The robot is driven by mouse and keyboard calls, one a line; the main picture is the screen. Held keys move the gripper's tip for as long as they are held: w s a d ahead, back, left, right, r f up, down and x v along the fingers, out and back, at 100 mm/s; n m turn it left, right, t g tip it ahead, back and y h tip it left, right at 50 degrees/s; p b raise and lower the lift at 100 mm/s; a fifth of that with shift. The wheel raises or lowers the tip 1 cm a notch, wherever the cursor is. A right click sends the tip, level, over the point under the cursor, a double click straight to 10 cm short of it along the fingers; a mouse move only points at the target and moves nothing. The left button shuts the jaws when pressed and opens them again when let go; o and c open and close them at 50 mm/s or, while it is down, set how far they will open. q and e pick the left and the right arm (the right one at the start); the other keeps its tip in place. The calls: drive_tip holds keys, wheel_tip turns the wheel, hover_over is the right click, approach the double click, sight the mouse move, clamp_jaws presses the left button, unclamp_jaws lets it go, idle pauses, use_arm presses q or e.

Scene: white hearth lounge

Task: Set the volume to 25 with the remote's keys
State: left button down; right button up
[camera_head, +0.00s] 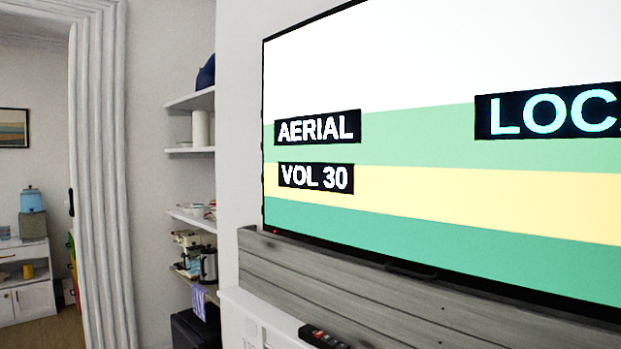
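A large wall-mounted television (440,150) fills the right side of the head view and runs past the picture's edge. Its screen is on, with labels reading AERIAL and VOL 30 (316,178), and a cut-off label beginning LOC. A dark remote (323,336) lies on the white ledge below the television, at the bottom of the picture. A reddish spot shows at its left end; its keys are too small to read. Neither of my grippers is in view.
A grey plank beam (340,290) runs under the television, above the white ledge (262,312). Left of it are wall shelves (190,152) with kitchen items and a kettle (208,265). A doorway at far left opens to a room with a white cabinet (28,299).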

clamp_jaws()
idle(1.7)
